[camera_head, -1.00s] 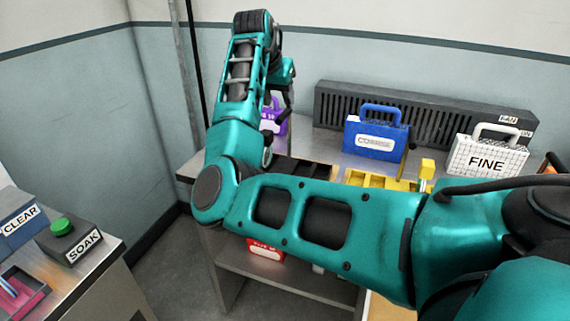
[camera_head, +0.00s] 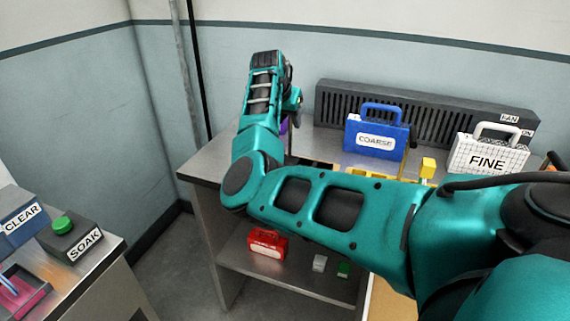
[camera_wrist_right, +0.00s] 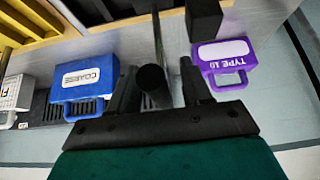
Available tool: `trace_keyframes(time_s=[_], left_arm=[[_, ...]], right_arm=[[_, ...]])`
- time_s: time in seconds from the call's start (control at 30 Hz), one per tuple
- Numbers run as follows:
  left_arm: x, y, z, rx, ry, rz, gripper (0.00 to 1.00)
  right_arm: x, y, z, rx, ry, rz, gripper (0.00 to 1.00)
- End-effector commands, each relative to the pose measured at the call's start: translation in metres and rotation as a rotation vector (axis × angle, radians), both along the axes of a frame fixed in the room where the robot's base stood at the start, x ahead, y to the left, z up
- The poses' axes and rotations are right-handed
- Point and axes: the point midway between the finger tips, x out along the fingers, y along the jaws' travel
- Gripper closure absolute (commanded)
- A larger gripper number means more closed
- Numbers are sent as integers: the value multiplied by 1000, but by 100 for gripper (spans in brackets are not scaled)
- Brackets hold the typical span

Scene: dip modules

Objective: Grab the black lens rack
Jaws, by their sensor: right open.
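The black lens rack (camera_wrist_right: 92,12) shows as a dark slotted tray at the top edge of the right wrist view, cut off by the frame. A dark square block (camera_wrist_right: 205,20) stands close to the camera; it may be the rack's handle, but I cannot tell for sure. In the head view my right arm hides nearly all of the rack. My right gripper (camera_wrist_right: 160,80) is open, with a dark round-ended post between its fingers. It does not visibly touch the rack. Its fingertips are hidden in the head view. My left gripper is not in view.
A yellow rack (camera_wrist_right: 30,20) lies beside the black one. A blue COARSE case (camera_head: 376,132), a white FINE case (camera_head: 487,152) and a purple case (camera_wrist_right: 223,60) stand near a dark vent (camera_head: 440,118). A red case (camera_head: 267,243) is on the lower shelf. CLEAR and SOAK boxes are left.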

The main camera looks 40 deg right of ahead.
Motion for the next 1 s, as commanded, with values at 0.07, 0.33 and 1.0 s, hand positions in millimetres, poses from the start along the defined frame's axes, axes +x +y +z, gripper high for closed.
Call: trace_keyframes(time_s=[0.07,0.33,1.0], left_arm=[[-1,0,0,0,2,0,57],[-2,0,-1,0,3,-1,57],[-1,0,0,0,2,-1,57]], right_arm=[[0,0,0,0,0,0,55],[0,0,0,0,0,1,81],[0,1,0,0,0,0,100]])
